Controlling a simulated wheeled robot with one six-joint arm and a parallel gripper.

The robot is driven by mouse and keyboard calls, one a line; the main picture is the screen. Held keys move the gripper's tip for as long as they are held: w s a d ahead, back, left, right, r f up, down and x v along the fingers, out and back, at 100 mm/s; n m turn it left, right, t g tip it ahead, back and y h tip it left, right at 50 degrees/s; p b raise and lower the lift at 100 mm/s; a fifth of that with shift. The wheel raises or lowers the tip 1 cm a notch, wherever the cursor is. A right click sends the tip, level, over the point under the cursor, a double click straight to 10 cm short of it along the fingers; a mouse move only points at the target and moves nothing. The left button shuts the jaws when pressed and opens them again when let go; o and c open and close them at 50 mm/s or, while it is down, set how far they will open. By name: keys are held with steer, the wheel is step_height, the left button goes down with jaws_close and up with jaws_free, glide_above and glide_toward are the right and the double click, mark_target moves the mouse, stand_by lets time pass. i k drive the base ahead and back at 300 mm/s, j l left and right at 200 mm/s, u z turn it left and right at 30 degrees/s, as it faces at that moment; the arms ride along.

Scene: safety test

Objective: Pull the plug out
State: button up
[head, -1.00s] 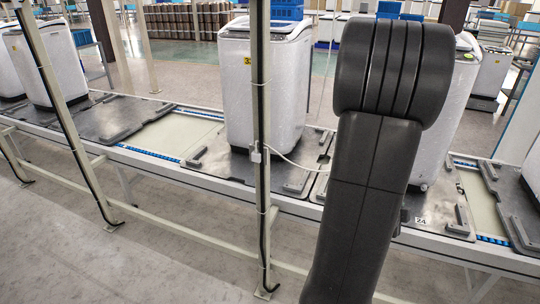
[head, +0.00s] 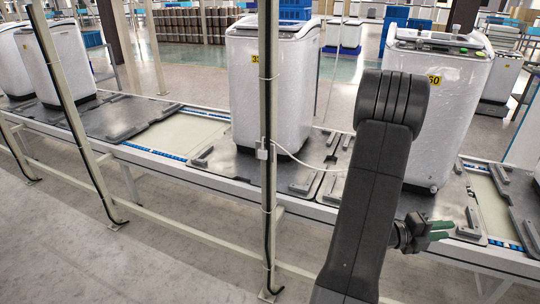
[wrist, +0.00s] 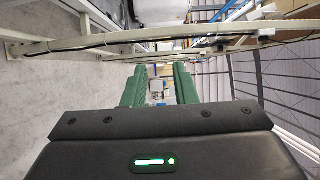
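A small white socket box with the plug (head: 263,151) sits on a pale upright post (head: 268,90) in the head view. A white cable (head: 300,160) runs from it to the right and passes behind my arm. The plug is too small to tell apart from the socket. My gripper (head: 440,231) has green fingers and is right of the plug, apart from it, by the conveyor's near edge. In the wrist view my gripper (wrist: 159,85) has its two fingers apart, with nothing held between them.
White washing machines (head: 270,95) and (head: 436,110) stand on dark pallets on the conveyor (head: 190,178). Another post (head: 80,130) with a black cable stands at left. A low rail (head: 190,234) runs along the near side. The floor in front is clear.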

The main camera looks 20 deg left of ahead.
mark_target(262, 152)
steer(key=i, duration=0.45)
steer(key=u, duration=2.1)
